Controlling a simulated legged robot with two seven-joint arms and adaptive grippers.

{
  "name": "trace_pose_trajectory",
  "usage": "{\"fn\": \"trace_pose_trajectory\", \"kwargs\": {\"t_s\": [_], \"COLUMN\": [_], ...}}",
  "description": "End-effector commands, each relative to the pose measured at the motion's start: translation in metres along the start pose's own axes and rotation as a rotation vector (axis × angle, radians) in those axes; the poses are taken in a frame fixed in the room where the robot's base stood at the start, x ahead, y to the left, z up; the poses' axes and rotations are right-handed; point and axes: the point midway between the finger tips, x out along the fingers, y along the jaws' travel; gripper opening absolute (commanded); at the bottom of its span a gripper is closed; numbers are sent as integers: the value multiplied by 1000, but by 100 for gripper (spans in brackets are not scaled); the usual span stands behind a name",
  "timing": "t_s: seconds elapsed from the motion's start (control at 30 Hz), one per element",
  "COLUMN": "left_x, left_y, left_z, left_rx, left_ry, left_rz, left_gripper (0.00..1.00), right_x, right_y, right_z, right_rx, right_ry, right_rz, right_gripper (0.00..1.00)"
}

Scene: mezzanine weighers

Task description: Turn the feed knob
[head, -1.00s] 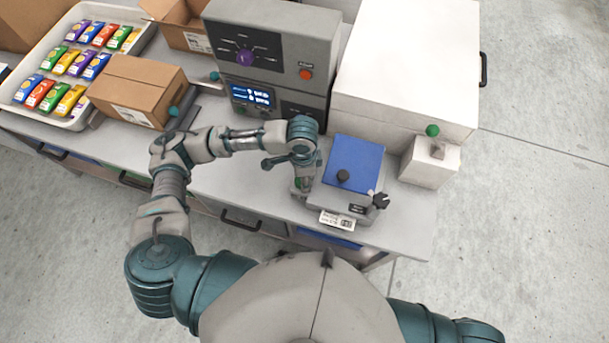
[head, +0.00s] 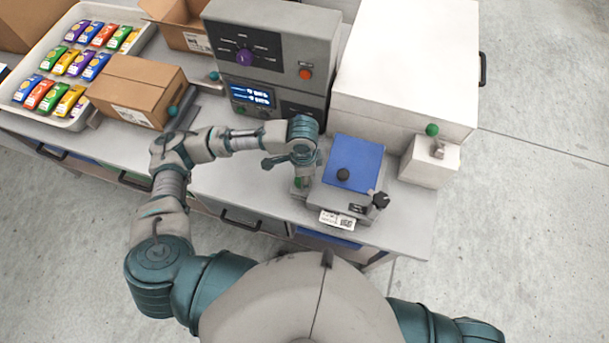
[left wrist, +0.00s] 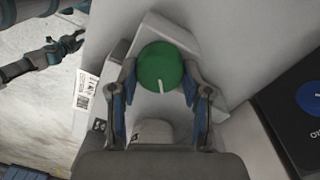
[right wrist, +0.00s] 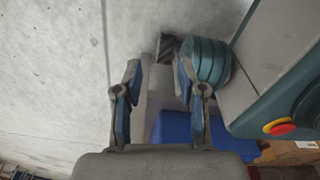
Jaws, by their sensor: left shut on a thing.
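A round green knob (left wrist: 160,66) with a white pointer line sits on a pale grey housing in the left wrist view. The line points down toward my palm. My left gripper (left wrist: 160,75) has one finger on each side of the knob and is shut on it. In the head view, my left gripper (head: 300,183) is beside the blue-topped unit, and the green knob (head: 298,182) is mostly hidden under it. A purple knob (head: 244,57) is on the grey control panel (head: 322,42). My right gripper (right wrist: 157,80) is open and empty, away from the bench.
The unit with a blue plate (head: 353,165) and black knobs stands just right of my left gripper. A large white box (head: 405,60) and a small box with a green ball handle (head: 432,130) are behind it. A carton (head: 135,85) and packet tray (head: 78,125) are at left.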

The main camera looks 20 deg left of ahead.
Motion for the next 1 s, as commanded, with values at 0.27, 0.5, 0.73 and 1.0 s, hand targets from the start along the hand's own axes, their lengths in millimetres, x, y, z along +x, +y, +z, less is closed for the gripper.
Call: {"fn": "trace_pose_trajectory", "kwargs": {"t_s": [0.27,0.5,0.73,1.0], "left_x": [2,0,-26,-86], "left_y": [0,1,0,-1], "left_z": [1,0,-1,0], "left_rx": [-1,-1,0,0], "left_ry": [-4,-1,2,2], "left_rz": [2,0,-2,-2], "left_gripper": [74,74,74,74], "right_x": [0,0,0,0], "right_y": [-9,-2,-1,-2], "right_z": [9,8,6,6], "right_rx": [4,-3,-2,-1], "right_ry": [-11,-10,-6,-6], "right_rz": [-11,-2,-1,-2], "right_gripper": [40,40,40,40]}}
